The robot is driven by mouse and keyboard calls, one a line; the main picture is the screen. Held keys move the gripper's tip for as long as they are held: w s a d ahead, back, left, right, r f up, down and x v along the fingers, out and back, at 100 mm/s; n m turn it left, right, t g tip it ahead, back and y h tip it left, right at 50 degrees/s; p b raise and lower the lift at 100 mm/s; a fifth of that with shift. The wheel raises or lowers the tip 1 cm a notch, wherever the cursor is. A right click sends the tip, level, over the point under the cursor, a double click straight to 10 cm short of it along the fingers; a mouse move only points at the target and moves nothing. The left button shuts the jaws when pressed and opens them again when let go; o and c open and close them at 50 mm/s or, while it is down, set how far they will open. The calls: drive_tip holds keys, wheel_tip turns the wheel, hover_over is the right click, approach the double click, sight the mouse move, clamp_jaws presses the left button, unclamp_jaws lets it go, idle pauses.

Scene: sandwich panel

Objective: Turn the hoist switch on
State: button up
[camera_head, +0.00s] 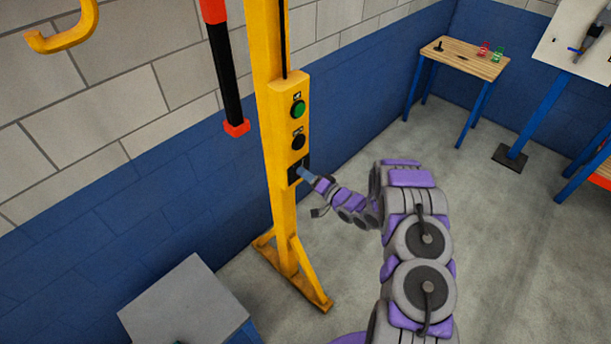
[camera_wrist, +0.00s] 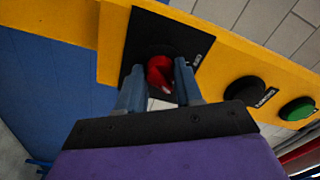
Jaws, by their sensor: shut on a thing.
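The hoist's yellow control box (camera_head: 285,117) is on a yellow post, with a green button (camera_head: 298,108), a black button (camera_head: 298,139) and a black switch plate (camera_head: 292,172) below them. In the wrist view, a red switch knob (camera_wrist: 159,72) sits on the black plate (camera_wrist: 139,38). My gripper (camera_wrist: 158,84) has one finger on each side of the knob and is shut on it. In the head view, my gripper (camera_head: 304,173) reaches the plate from the right and hides the knob. The exact angle of the knob is hard to tell.
The yellow post stands on a splayed foot (camera_head: 292,275). A black and red bar (camera_head: 225,75) hangs left of the post. A grey box (camera_head: 185,305) stands at lower left. A wooden table (camera_head: 463,60) is at the back right.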

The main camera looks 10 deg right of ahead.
drive_tip(key=shift+d, duration=0.15)
drive_tip(key=o, duration=1)
drive_tip(key=shift+d, duration=0.1)
drive_tip(key=b+v, duration=0.1)
drive_tip(key=v, duration=1.6)
drive_tip(key=shift+s+d+b, duration=0.1)
drive_tip(key=shift+d+b, duration=0.05)
drive_tip(key=shift+b, duration=0.2)
